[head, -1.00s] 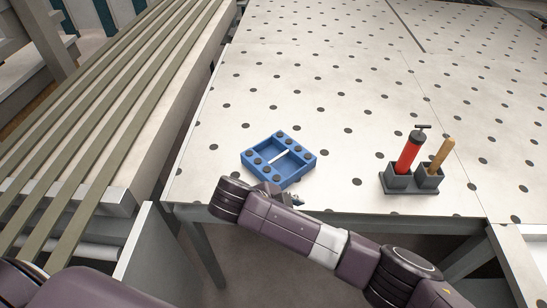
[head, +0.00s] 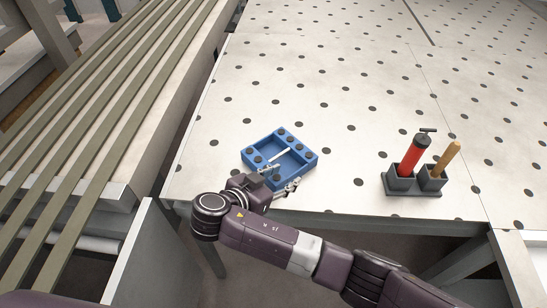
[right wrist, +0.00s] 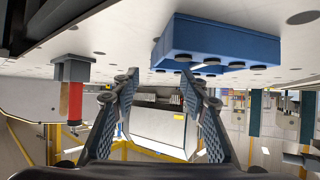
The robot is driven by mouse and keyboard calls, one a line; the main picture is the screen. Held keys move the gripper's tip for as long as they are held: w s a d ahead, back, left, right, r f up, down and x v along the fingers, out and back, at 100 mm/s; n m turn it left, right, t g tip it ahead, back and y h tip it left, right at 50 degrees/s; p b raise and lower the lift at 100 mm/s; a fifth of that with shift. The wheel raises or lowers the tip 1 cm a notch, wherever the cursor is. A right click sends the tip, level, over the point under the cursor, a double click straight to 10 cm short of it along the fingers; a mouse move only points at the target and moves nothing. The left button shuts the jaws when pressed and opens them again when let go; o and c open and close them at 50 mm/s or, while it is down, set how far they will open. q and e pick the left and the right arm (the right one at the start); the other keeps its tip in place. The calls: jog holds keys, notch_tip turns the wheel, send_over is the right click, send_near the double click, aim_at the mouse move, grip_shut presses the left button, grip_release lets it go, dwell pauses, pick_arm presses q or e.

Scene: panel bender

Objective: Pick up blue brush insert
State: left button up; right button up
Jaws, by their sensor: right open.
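The blue brush insert (head: 297,141) lies flat near the front edge of the dotted white table (head: 330,60) in the head view. It is a square blue block with black round spots along two sides and a recess with a pale strip. My right gripper (head: 277,177) is open and empty at its near side, with the fingertips overlapping its near edge in the picture. I cannot tell whether they touch. In the right wrist view, the insert (right wrist: 218,43) appears beyond and above the open, empty fingers (right wrist: 159,78). My left gripper is out of view.
A dark two-cup holder (head: 408,192) with a red pump-like tool (head: 411,154) and a wooden handle (head: 447,158) stands to the right. Slatted rails (head: 120,80) run along the left. The table behind the insert is clear.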

aim_at(291, 173)
jog(key=b+x, duration=0.1)
jog(key=x, duration=0.3)
jog(key=shift+w+f, duration=0.15)
jog(key=shift+f, duration=0.05)
jog(key=b+x, duration=0.2)
jog(key=x, duration=0.2)
jog(key=shift+w+d+f+b, duration=0.2)
jog(key=shift+w+d+b, duration=0.05)
jog(key=shift+b, duration=0.15)
jog(key=shift+w+d+f, duration=0.15)
jog(key=shift+w, duration=0.2)
jog(key=shift+s, duration=0.1)
jog(key=shift+c, duration=1.3)
grip_shut()
